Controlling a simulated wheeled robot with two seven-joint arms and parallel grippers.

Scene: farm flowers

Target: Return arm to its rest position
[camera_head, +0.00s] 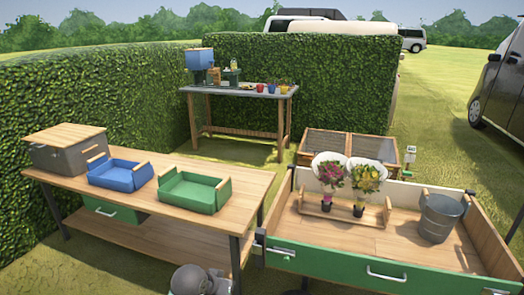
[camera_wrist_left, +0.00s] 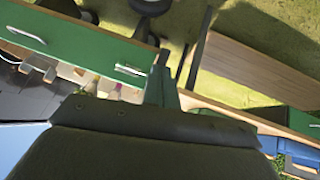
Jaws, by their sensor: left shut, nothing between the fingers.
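My left gripper (camera_wrist_left: 162,86) shows in the left wrist view as a dark housing with narrow fingers above it, shut and empty. It is near the green cart front with its white handle, touching nothing that I can make out. In the head view a grey part of my arm (camera_head: 190,281) shows at the bottom edge, in front of the wooden workbench (camera_head: 232,182); no fingers show there. My right gripper is in neither view.
The cart (camera_head: 330,262) at the right holds two flower bouquets (camera_head: 333,176) in a wooden rack and a metal bucket (camera_head: 440,217). A blue tray (camera_head: 122,177), a green tray (camera_head: 193,192) and a grey box (camera_head: 66,155) stand on the workbench. A narrow gap separates bench and cart.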

